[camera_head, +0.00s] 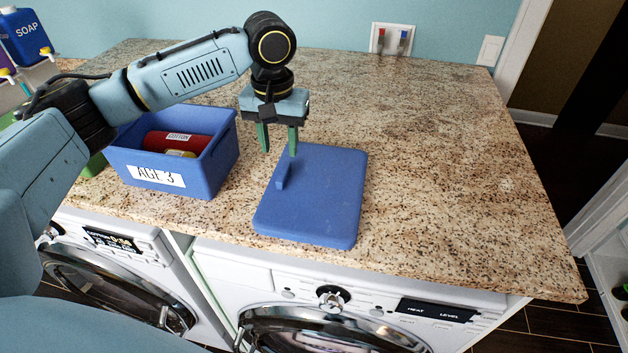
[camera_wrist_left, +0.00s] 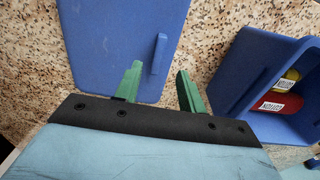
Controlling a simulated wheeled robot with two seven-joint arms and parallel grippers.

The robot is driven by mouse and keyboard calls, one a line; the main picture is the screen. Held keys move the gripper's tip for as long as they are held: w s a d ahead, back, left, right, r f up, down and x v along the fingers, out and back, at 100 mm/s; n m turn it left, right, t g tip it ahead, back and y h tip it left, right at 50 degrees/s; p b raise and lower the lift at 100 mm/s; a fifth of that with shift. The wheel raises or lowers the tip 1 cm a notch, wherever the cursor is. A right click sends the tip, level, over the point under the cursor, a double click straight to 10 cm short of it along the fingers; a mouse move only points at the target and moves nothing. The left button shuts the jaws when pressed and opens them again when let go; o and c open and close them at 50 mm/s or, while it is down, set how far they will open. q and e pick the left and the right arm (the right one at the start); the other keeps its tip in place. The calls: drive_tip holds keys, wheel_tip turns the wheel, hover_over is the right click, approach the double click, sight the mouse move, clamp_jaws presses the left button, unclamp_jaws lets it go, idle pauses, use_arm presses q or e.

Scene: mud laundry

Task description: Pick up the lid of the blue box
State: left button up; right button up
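The blue lid (camera_head: 325,195) lies flat on the granite counter, with a small raised handle (camera_head: 282,174) near its left edge. The lid (camera_wrist_left: 115,40) and its handle (camera_wrist_left: 159,53) also show in the left wrist view. The open blue box (camera_head: 205,178), labelled AGE 3, stands left of the lid and holds red and yellow items. My left gripper (camera_head: 278,151) is open and empty, with green fingers pointing down above and slightly behind the handle. In the left wrist view its fingers (camera_wrist_left: 157,80) are apart, with the handle showing between them. My right gripper is not in view.
The granite counter (camera_head: 450,150) is clear to the right of and behind the lid. Two washing machines (camera_head: 330,295) stand under its front edge. A soap dispenser (camera_head: 25,38) stands at the far left, and a wall tap plate (camera_head: 392,39) is at the back.

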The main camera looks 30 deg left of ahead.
sight(283, 171)
use_arm(q)
drive_tip(key=shift+f, duration=0.65)
wheel_tip(283, 171, down, 2)
drive_tip(key=shift+w, duration=0.15)
wheel_tip(283, 171, down, 4)
drive_tip(key=shift+w+r+p, duration=0.15)
drive_tip(key=shift+r+p, duration=0.1)
drive_tip(key=shift+p, duration=0.25)
drive_tip(key=shift+f, duration=0.2)
drive_tip(key=shift+c, duration=0.4)
clamp_jaws()
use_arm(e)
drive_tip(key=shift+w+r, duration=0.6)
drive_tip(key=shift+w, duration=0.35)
